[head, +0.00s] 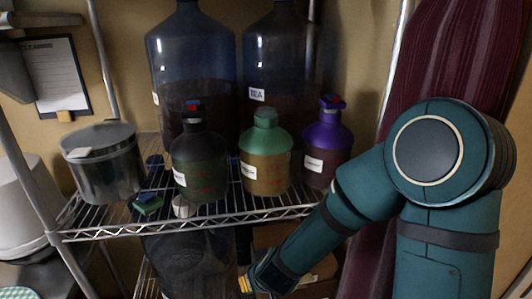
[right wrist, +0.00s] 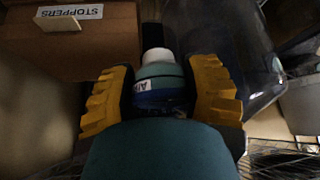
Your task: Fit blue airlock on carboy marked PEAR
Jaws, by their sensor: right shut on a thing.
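My right gripper (right wrist: 160,98) has its yellow fingers shut around a blue piece (right wrist: 158,84) with a teal band, a white top and a label starting "AI". I cannot tell if it is the airlock itself. In the head view, my right gripper (head: 243,284) is low, below the wire shelf's front edge, and its held piece is hidden. Two large blue-tinted carboys stand at the back of the shelf. The right one (head: 280,60) has a label that looks like "TEA"; the left one's label (head: 155,98) is unreadable. No label clearly reads PEAR. My left gripper is out of view.
Black-topped (head: 198,160), green-topped (head: 265,160) and purple-topped (head: 326,150) jugs stand before the carboys. A metal pot (head: 103,165) and a sponge (head: 147,204) sit left. A box marked STOPPERS (right wrist: 105,45) and a clear vessel (right wrist: 225,55) flank my right gripper.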

